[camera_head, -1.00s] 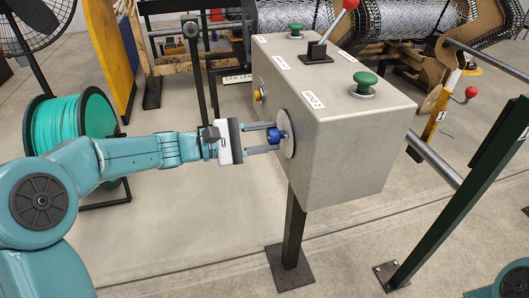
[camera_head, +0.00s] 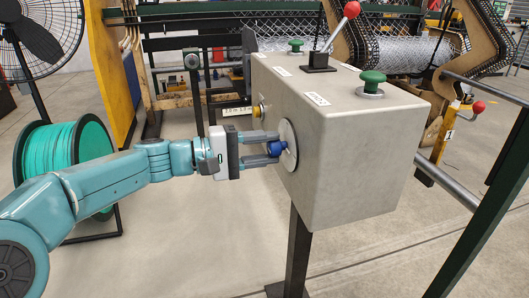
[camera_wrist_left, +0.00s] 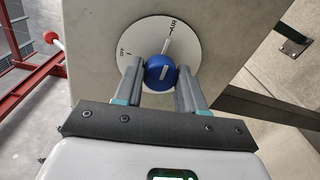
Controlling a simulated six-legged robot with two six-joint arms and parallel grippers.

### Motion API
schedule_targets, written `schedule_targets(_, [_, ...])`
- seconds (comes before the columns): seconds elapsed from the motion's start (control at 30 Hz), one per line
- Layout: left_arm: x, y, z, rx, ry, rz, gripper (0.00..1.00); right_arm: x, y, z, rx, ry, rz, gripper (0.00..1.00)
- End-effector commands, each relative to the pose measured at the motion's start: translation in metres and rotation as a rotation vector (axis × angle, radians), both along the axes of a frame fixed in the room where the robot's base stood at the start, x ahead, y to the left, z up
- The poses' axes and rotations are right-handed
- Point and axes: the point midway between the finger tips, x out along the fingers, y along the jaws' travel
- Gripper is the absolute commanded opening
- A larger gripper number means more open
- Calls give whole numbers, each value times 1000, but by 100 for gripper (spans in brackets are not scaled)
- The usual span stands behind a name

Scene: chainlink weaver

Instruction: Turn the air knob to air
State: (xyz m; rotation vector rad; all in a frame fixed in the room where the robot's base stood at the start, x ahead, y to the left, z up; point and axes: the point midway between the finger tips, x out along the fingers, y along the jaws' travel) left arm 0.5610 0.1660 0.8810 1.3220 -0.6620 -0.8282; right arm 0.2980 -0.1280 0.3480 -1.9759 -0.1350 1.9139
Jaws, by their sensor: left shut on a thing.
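The blue air knob (camera_head: 277,148) sits on a round white dial plate (camera_head: 289,142) on the left face of the grey control box (camera_head: 345,150). My left gripper (camera_head: 275,149) is shut on the knob, with one finger on each side. In the left wrist view, the knob (camera_wrist_left: 160,71) shows a pale pointer line on its face, tilted slightly from upright. The white dial (camera_wrist_left: 158,48) behind it bears dark lettering and marks. My left gripper's fingers (camera_wrist_left: 161,78) flank the knob there. My right gripper is not in view.
The box top carries green buttons (camera_head: 373,80) and a red-knobbed lever (camera_head: 351,10). A yellow knob (camera_head: 257,111) is on the left face beyond the dial. A green wire spool (camera_head: 68,150) and a fan (camera_head: 35,35) stand at left. A dark green post (camera_head: 490,205) stands at right.

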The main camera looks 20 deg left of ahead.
Motion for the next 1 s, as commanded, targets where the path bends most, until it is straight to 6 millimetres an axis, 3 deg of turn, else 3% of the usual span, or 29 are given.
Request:
schedule_targets(0.33, [0,0,-1,5,-3,-2,9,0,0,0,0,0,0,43])
schedule_targets(0.37, [0,0,-1,4,-3,-1,43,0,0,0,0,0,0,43])
schedule_targets(0.43, [0,0,-1,4,-2,-1,65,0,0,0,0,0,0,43])
schedule_targets(0.87, [-1,1,0,2,-2,0,65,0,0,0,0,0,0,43])
schedule_targets(1.0, [-8,14,2,2,-2,3,65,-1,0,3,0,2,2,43])
